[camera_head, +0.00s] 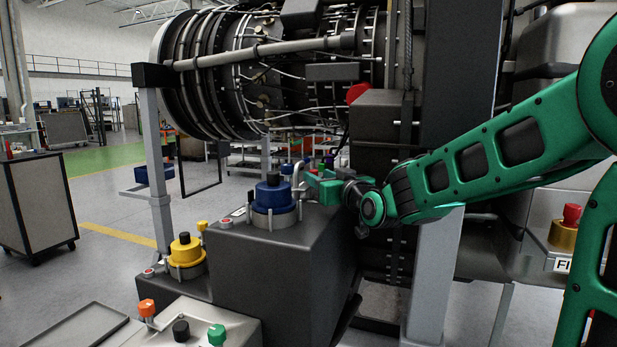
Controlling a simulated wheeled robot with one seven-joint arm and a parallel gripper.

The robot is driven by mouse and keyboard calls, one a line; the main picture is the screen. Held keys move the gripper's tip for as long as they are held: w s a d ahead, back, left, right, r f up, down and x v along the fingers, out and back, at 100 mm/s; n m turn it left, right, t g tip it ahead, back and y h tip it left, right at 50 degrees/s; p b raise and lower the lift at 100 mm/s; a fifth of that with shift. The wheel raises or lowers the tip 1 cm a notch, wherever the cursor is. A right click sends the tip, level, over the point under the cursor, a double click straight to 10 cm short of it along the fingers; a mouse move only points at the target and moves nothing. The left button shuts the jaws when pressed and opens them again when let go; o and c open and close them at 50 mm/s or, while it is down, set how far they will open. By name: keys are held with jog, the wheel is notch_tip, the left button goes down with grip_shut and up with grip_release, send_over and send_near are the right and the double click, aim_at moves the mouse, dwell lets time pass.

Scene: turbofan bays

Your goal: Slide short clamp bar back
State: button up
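My gripper (309,184), green at the end of my green arm, reaches in from the right over the top of the dark grey pedestal. Its fingertips are small and partly hidden, so I cannot tell whether they are open or shut. A small silver bent bar (297,173) stands just left of the fingertips, behind the blue cap; it may be the short clamp bar, but I cannot be sure. I cannot tell whether the gripper touches it. The blue round cap with a black knob (273,194) sits on the pedestal, left of the gripper.
The dark grey pedestal (285,262) carries a yellow cap (186,249) on a lower step. Orange, black and green knobs (181,331) are at the front. A long grey bar (262,50) crosses before the engine (230,85). Dark boxes (378,125) stand behind my wrist.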

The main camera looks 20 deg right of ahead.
aim_at(313, 170)
jog(key=shift+w+a, duration=0.15)
jog(key=shift+w, duration=1.05)
jog(key=shift+w+a, duration=0.15)
jog(key=shift+w, duration=1.05)
grip_shut()
